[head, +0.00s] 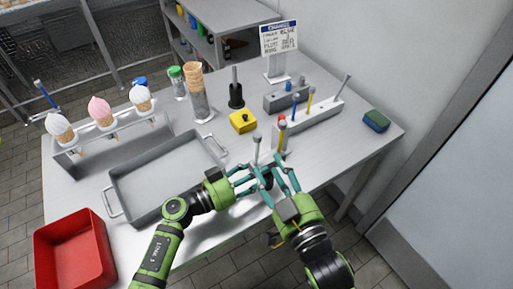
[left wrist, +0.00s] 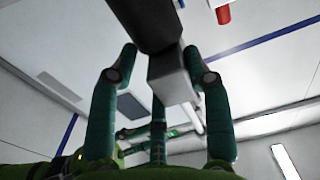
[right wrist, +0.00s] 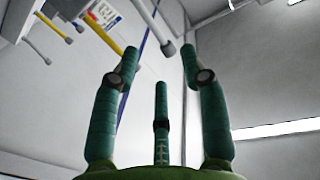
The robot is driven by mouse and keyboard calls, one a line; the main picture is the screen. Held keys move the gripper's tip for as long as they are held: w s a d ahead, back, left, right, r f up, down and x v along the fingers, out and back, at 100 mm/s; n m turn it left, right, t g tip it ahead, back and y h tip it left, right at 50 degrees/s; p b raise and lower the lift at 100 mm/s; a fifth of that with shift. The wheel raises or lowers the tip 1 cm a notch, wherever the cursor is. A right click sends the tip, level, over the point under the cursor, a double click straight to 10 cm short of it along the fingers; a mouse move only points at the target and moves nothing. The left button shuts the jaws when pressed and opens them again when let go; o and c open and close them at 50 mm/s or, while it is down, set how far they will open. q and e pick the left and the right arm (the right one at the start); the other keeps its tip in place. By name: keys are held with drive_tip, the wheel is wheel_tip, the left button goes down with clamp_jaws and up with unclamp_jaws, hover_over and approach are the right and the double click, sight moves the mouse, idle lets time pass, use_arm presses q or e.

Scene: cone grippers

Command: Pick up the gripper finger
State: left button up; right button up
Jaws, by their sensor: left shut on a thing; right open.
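My left gripper (head: 247,179) is shut on a grey block-like piece, which I take to be the gripper finger (left wrist: 172,78), held between its teal fingers. A pale rod shows beside the block in the left wrist view. In the head view a grey rod with a rounded tip (head: 256,150) stands up at the two grippers; I cannot tell whether it is part of the held piece. My right gripper (head: 274,172) is open, close beside the left one. In the right wrist view a grey-tipped rod (right wrist: 166,46) shows near its open fingers (right wrist: 185,60), apparently not gripped.
A grey rack (head: 322,118) holds coloured rods at the right. A yellow block (head: 242,121), a green-and-blue sponge (head: 376,121) and an empty grey tray (head: 160,171) lie on the table. Ice cream cones (head: 101,109) stand back left. A red bin (head: 74,251) is front left.

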sight(258, 147)
drive_tip(key=x, duration=0.9)
drive_tip(key=shift+w+d+f, duration=0.1)
drive_tip(key=shift+w+d, duration=0.05)
drive_tip(key=shift+d, duration=0.05)
clamp_jaws()
